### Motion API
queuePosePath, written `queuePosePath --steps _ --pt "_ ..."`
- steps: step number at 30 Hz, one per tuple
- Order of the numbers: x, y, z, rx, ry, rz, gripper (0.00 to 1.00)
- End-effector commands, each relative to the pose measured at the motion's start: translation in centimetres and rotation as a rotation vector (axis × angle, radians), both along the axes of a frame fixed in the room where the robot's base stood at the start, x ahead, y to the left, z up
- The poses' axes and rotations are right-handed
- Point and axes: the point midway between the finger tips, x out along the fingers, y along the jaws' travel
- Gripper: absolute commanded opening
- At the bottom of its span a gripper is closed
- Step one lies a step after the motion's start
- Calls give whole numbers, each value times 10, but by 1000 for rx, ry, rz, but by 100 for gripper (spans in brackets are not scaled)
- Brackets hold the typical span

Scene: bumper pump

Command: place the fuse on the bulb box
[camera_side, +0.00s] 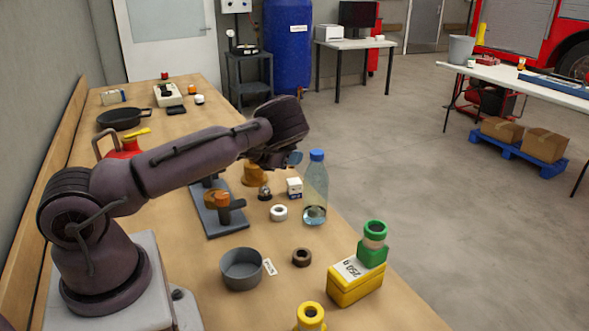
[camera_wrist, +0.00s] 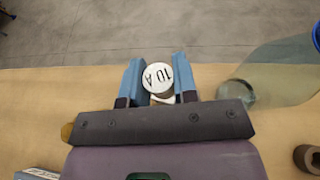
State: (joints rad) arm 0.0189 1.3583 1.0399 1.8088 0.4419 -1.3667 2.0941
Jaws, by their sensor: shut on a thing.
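The fuse (camera_wrist: 157,78) shows in the wrist view as a pale round end marked "10 A". It sits between the two blue fingers of my gripper (camera_wrist: 158,82), which is shut on it.
An orange-brown cylinder (camera_side: 255,173), a white ring (camera_side: 279,213) and a dark fixture (camera_side: 218,208) are nearby. A grey bowl (camera_side: 241,270) is nearer the camera.

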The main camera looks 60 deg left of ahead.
Motion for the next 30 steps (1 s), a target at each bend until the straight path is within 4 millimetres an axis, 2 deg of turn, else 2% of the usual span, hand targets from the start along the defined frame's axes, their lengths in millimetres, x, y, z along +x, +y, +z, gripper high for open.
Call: queuePosePath --steps 3,8,15,26,27,30 --pt "8 5 -11 1 1 -2 4" --pt "13 9 -19 0 0 0 4" --pt "14 10 -50 0 1 -1 4" --pt "14 9 -53 1 -1 0 4" --pt "14 9 -54 1 -1 0 29" --pt "14 9 -53 1 -1 0 52"
